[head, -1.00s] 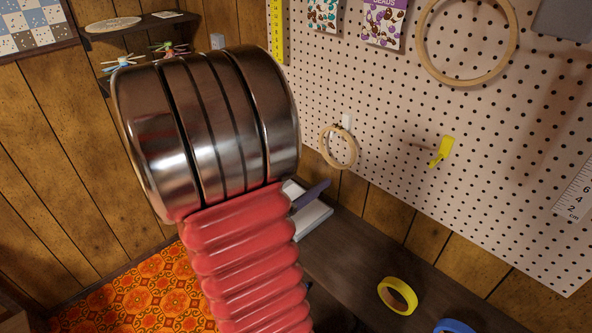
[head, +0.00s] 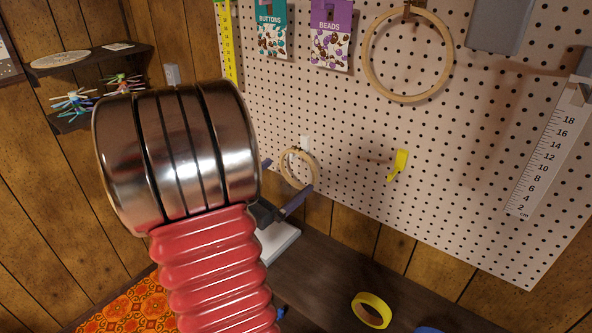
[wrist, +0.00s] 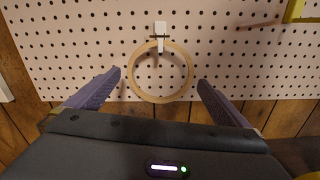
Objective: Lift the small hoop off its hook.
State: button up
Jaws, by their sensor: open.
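The small wooden hoop (head: 284,166) hangs on a white hook (head: 305,143) low on the pegboard. In the wrist view the small hoop (wrist: 133,84) hangs upright from the white hook (wrist: 160,29), with its metal screw at the top. My gripper (wrist: 158,88) is open, with one dark purple finger on each side of the hoop's lower half and a gap on both sides. In the head view my gripper (head: 283,183) is partly hidden behind my arm, and one finger crosses in front of the hoop's lower right edge.
A large wooden hoop (head: 375,84) hangs higher on the pegboard (head: 340,200). A yellow hook (head: 398,165) sticks out to the right of the small hoop. Yellow tape (head: 358,309) lies on the dark shelf (head: 318,275) below. A ruler (head: 548,150) hangs far right.

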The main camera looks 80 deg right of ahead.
aim_at(297, 185)
jog(key=shift+x, duration=3)
jog(key=shift+c, duration=0.3)
jog(key=c, duration=0.6)
jog(key=shift+s, duration=0.1)
jog(key=shift+r, duration=0.15)
jog(key=shift+r, duration=0.35)
jog(key=shift+r, duration=0.2)
jog(key=shift+r, duration=0.35)
